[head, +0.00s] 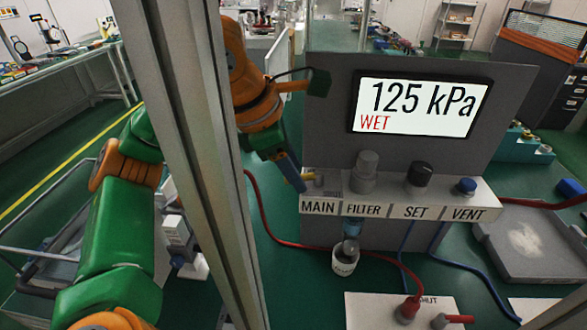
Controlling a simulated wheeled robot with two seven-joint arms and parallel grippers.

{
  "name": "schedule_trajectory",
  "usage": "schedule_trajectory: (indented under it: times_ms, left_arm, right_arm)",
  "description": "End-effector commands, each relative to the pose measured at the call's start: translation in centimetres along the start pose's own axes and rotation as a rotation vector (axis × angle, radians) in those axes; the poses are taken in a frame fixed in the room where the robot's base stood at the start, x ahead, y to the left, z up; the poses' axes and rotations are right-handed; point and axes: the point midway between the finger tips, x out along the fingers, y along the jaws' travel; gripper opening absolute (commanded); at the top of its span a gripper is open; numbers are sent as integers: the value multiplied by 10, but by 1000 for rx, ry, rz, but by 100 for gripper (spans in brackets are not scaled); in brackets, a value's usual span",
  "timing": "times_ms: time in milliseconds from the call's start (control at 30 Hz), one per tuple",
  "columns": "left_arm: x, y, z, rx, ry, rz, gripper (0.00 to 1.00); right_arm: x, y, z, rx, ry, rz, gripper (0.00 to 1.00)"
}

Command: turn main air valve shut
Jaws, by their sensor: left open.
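The air panel (420,80) stands right of centre, and its display (421,107) reads 125 kPa with WET in red. A shelf on its front has the labels MAIN, FILTER, SET and VENT. At the MAIN label (318,207) the main valve is mostly hidden by my left gripper; a small pale part (319,180) shows there. My left gripper (301,184) is open and points down at the MAIN end of the shelf. I cannot tell whether it touches the valve. My right gripper is out of view.
A filter bowl (345,256) hangs below. Red and blue hoses cross the green floor. An upright metal post (205,160) partly hides my left arm.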

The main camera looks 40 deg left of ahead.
Motion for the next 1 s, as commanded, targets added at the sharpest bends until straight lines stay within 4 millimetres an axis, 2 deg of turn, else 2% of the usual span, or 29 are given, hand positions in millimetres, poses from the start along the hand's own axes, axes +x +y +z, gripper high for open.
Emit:
schedule_trajectory:
  times_ms: [100, 267, 300, 667, 1000]
  left_arm:
    - [0, 0, 0, 0, 0, 0, 47]
    - [0, 0, 0, 0, 0, 0, 4]
    - [0, 0, 0, 0, 0, 0, 0]
    - [-1, -1, 0, -21, 5, 9, 0]
    - [-4, -10, 4, -211, 48, 90, 0]
  right_arm:
    - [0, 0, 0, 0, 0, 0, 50]
    - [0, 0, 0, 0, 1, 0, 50]
    - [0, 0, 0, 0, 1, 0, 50]
    - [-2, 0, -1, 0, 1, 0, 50]
    - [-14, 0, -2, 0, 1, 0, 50]
